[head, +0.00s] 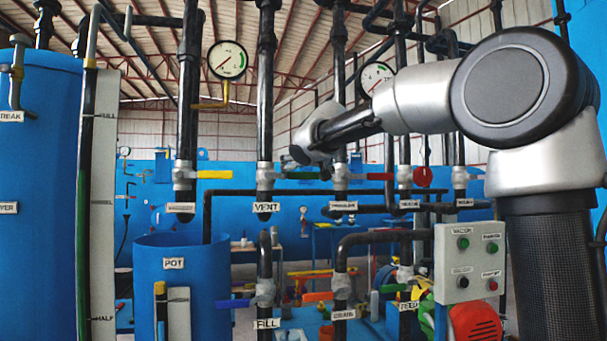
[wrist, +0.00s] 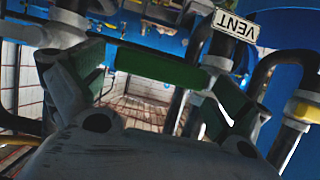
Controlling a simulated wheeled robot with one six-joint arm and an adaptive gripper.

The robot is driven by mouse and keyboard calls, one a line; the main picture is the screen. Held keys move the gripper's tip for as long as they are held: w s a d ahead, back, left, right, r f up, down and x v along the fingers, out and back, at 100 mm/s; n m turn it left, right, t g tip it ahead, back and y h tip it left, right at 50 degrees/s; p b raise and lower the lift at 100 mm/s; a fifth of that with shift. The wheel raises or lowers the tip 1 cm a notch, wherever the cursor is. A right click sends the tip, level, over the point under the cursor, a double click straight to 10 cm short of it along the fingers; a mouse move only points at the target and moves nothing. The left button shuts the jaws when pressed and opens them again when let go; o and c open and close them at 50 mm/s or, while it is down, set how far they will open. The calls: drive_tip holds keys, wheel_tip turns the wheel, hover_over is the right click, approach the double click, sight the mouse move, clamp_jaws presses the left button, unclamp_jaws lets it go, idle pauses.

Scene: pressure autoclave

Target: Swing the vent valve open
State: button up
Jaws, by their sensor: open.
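The vent valve (head: 265,177) sits on a dark vertical pipe above the VENT label (head: 265,207). Its green lever (head: 303,176) points right, across the pipe. In the wrist view the green lever (wrist: 160,67) lies crosswise between the two fingers of my gripper (wrist: 157,78), and the VENT label (wrist: 236,26) appears upside down. My gripper is open, with a finger towards each end of the lever. I cannot tell whether either finger touches it. In the head view my gripper is mostly hidden behind my wrist, just above the lever.
A yellow lever (head: 215,174) is on the pipe to the left and a red lever (head: 379,176) on the pipe to the right. A blue lever (head: 235,303) is below at FILL. A control box (head: 467,265) stands at the right. Pipes crowd the space around the lever.

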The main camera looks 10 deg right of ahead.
drive_tip(key=shift+w+f, duration=0.15)
drive_tip(key=shift+w, duration=0.3)
